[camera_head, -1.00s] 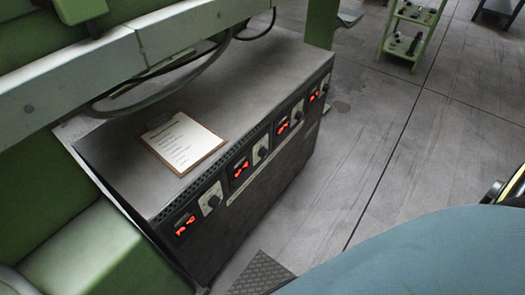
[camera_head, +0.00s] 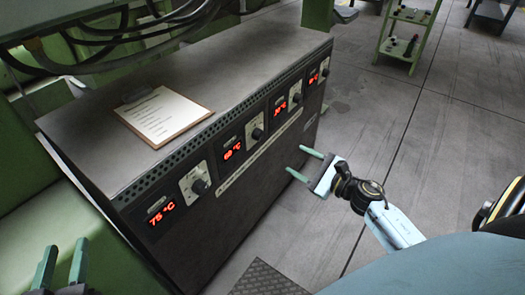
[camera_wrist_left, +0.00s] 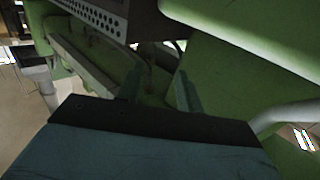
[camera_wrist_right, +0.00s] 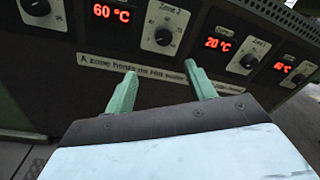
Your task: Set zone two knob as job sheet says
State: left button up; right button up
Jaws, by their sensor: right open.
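The zone two knob (camera_head: 257,133) is a dark round knob on a pale plate, second from the near end of the cabinet's front. In the right wrist view this knob (camera_wrist_right: 163,36) sits under a "Zone 2" label, beside a red 60 °C display (camera_wrist_right: 110,13). The job sheet (camera_head: 165,116) lies on a clipboard on the cabinet top; its text is too small to read. My right gripper (camera_head: 296,160) is open and empty in front of the panel, apart from the knob. My left gripper (camera_head: 62,250) is open and empty at the lower left.
The grey cabinet (camera_head: 85,125) carries several displays and knobs, including a 75 °C display (camera_head: 161,212) and its knob (camera_head: 199,186) at the near end. Green machine parts and cables (camera_head: 130,40) border the left and back.

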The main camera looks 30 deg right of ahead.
aim_at(261, 136)
jog(key=w+a+n, duration=0.1)
jog(key=w, duration=0.3)
jog(key=w+a+b, duration=0.1)
jog(key=w, duration=0.3)
jog(key=w+a+r+n+b, duration=0.1)
jog(key=w, duration=0.3)
jog(key=shift+w+a+n, duration=0.1)
jog(key=shift+a+n, duration=0.2)
jog(key=shift+a, duration=0.05)
pick_arm(q)
notch_tip(261, 136, up, 8)
jog(key=s+t+h, duration=0.1)
jog(key=s+t, duration=0.1)
jog(key=t, duration=0.3)
jog(key=shift+m+h, duration=0.3)
jog(key=shift+h, duration=0.1)
pick_arm(e)
jog(key=shift+w+a, duration=0.15)
jog(key=shift+w, duration=0.4)
pick_arm(q)
jog(key=shift+s+d+f, duration=0.1)
pick_arm(e)
jog(key=c, duration=1)
jog(key=shift+o, duration=0.2)
pick_arm(q)
jog(key=shift+f, duration=0.1)
